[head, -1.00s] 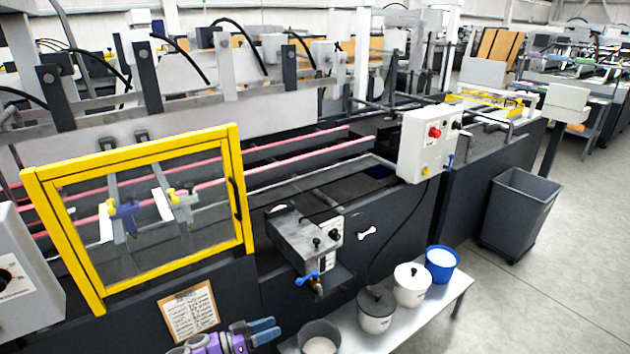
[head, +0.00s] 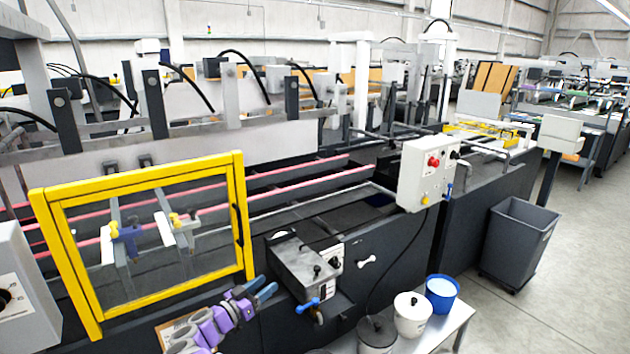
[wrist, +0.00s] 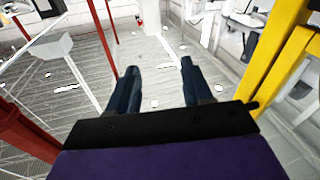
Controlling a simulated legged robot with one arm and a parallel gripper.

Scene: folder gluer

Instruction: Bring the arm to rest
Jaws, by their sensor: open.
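My gripper (head: 265,289) is purple with blue fingers and shows at the bottom centre of the head view. It is in front of the dark machine side, between the yellow-framed guard and the grey metal box. In the wrist view my gripper (wrist: 159,72) has its two fingers apart with nothing between them. The yellow guard (head: 240,220) stands to the left of the gripper and also shows at the right of the wrist view (wrist: 268,65). My arm hides part of the paper notice (head: 172,330) below the guard.
The grey metal box (head: 305,268) with a blue valve (head: 308,305) juts out just right of my gripper. A bench (head: 452,325) holds pots and a blue bucket (head: 442,292). A control box (head: 425,175) and a grey bin (head: 518,245) are farther right.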

